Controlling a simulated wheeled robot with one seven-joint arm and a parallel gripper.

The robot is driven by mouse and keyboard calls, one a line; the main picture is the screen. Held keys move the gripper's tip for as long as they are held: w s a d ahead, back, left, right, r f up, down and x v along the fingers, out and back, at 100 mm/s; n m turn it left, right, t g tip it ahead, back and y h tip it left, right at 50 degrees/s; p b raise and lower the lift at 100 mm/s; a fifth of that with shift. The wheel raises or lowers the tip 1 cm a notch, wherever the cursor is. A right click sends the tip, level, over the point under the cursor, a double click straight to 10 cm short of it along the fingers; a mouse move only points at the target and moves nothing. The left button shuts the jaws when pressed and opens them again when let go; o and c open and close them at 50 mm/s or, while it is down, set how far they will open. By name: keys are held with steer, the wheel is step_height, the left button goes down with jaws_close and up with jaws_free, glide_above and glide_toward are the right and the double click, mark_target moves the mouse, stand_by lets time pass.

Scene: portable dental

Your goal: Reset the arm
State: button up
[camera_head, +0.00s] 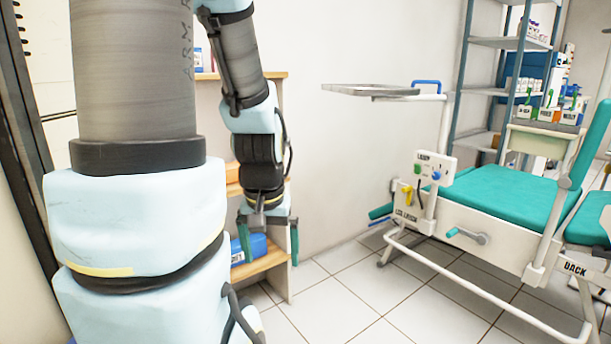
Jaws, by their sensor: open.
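My gripper (268,238) hangs at the lower end of my arm, left of the picture's middle, pointing down. Its two dark green fingers are apart, and I see nothing held between them. It is in front of the wooden shelf unit (284,180). A blue box (258,246) on a lower shelf shows behind and between the fingers. My arm's thick column hides much of the left side.
A teal dental chair (500,193) with a white frame stands at the right. A grey tray (370,90) is fixed on its post. Metal racks (510,43) with supplies stand behind. The tiled floor (340,295) between shelf unit and chair is clear.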

step_height(320, 180, up, 28)
steer(key=p, duration=2.6)
